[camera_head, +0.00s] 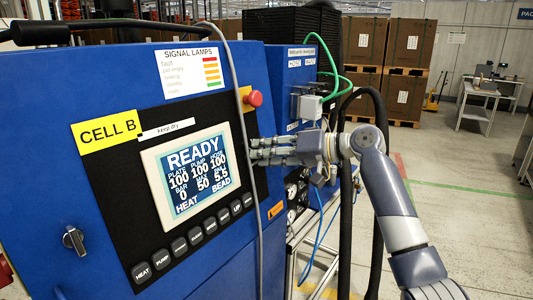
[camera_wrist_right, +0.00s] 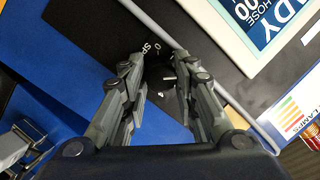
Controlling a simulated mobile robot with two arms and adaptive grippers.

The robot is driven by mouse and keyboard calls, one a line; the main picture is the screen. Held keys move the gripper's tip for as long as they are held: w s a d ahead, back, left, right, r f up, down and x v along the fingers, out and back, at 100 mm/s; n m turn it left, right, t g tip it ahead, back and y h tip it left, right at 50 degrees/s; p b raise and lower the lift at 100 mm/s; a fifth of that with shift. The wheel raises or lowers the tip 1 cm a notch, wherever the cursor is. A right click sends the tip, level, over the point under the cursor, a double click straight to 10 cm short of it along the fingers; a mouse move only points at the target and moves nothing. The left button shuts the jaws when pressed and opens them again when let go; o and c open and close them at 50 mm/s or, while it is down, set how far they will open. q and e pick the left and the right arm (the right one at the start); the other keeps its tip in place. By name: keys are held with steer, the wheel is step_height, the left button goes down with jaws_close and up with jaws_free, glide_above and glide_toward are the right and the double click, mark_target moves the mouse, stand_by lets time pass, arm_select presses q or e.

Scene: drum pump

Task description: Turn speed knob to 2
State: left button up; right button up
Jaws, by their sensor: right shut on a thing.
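My right gripper (camera_head: 256,150) reaches in from the right to the front panel of the blue machine, just right of the display. In the right wrist view my right gripper (camera_wrist_right: 158,88) has its two fingers around the dark speed knob (camera_wrist_right: 160,72), shut on it. The knob is small and dark against the black panel, and the fingers partly cover it. Beside it a "0" and the start of a label "SP" show. Its pointer setting cannot be read clearly. In the head view the knob is hidden by the fingers. My left gripper is not in view.
The display (camera_head: 191,176) reads READY. A red button (camera_head: 254,98) sits above the gripper. A grey cable (camera_head: 246,165) hangs across the panel near the fingers. Several push buttons (camera_head: 179,246) and a rotary switch (camera_head: 74,240) are lower left. Hoses (camera_head: 380,150) hang at the right.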

steer(key=shift+f, duration=0.1)
steer(key=o, duration=1)
steer(key=shift+o, duration=0.2)
steer(key=shift+d, duration=0.1)
steer(key=v, duration=1.2)
